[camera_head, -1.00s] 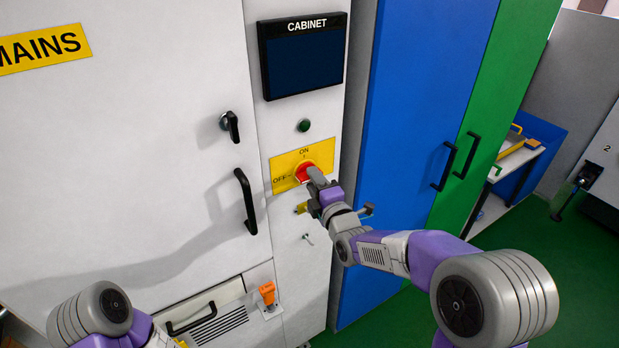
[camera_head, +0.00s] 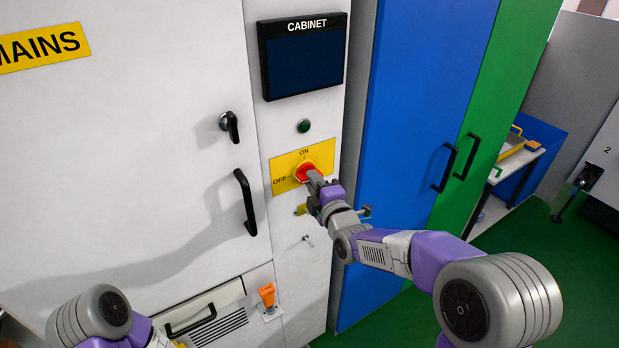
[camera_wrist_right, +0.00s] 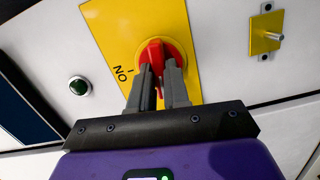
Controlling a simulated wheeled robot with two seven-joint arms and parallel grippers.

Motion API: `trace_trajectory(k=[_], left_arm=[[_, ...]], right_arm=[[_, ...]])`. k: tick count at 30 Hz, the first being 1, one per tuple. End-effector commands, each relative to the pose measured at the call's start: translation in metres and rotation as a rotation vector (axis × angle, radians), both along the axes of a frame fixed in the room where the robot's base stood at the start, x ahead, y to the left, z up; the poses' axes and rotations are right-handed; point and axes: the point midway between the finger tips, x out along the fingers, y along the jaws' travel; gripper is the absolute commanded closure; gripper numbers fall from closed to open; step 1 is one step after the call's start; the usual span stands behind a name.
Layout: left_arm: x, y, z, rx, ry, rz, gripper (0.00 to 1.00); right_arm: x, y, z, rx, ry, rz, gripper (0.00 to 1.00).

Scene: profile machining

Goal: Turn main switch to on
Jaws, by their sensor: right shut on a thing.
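The main switch is a red rotary knob (camera_head: 305,170) on a yellow plate (camera_head: 284,164) marked ON at the top and OFF at the left. My right gripper (camera_head: 313,177) is at the knob, covering its lower right part. In the right wrist view, my right gripper's fingers (camera_wrist_right: 160,85) are shut on the red handle (camera_wrist_right: 154,58), one finger on each side of it. In that view the ON mark lies left of the fingers, and the OFF mark is out of view. My left arm shows at the lower left; its gripper is not in view.
Above the plate are a green button (camera_head: 304,126) and the CABINET screen (camera_head: 303,58). A black door handle (camera_head: 246,202) and a smaller latch (camera_head: 230,126) are on the left door. Blue (camera_head: 420,110) and green cabinets stand at the right. An orange part (camera_head: 267,294) sits lower down.

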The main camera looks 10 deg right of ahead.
Motion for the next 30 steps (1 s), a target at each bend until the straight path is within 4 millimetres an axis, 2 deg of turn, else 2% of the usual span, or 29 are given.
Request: trace_trajectory(k=[6, 19, 30], left_arm=[[0.0, 0.0, -0.013, 0.0, 0.0, 0.0, 0.57], [0.0, 0.0, -0.015, 0.0, 0.0, 0.0, 0.57], [0.0, 0.0, -0.037, 0.0, 0.0, 0.0, 0.57]], right_arm=[[0.0, -0.001, -0.001, 0.228, 0.079, -0.001, 1.0], [0.0, -0.001, 0.001, 0.289, 0.103, -0.001, 1.0], [0.001, -0.002, 0.0, 0.596, 0.215, -0.002, 1.0]])
